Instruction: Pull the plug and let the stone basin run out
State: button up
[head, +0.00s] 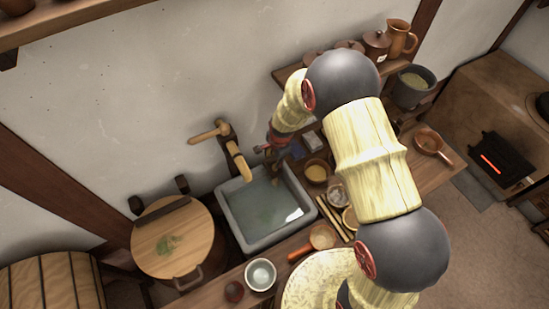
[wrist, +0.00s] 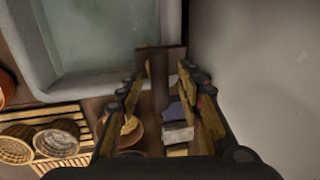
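The grey stone basin (head: 230,213) stands below the wall in the head view and holds greenish water (head: 262,208). Its rim (wrist: 95,92) and water also fill the upper left of the wrist view. I cannot make out a plug under the water. My gripper (head: 266,149) is by the basin's back right corner, small and partly hidden by my arm in the head view. In the wrist view my gripper (wrist: 162,80) has its fingers apart. A dark brown T-shaped piece (wrist: 160,60) shows between them, with gaps at its sides; I cannot tell whether it is the plug's handle.
A wooden spout (head: 238,160) reaches over the basin's back edge. A round wooden lid (head: 173,240) is to the left. A wall shelf (head: 285,73) is behind my arm.

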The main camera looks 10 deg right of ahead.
jog(key=shift+c, duration=1.2)
grip_shut()
jog(key=shift+r, duration=0.1)
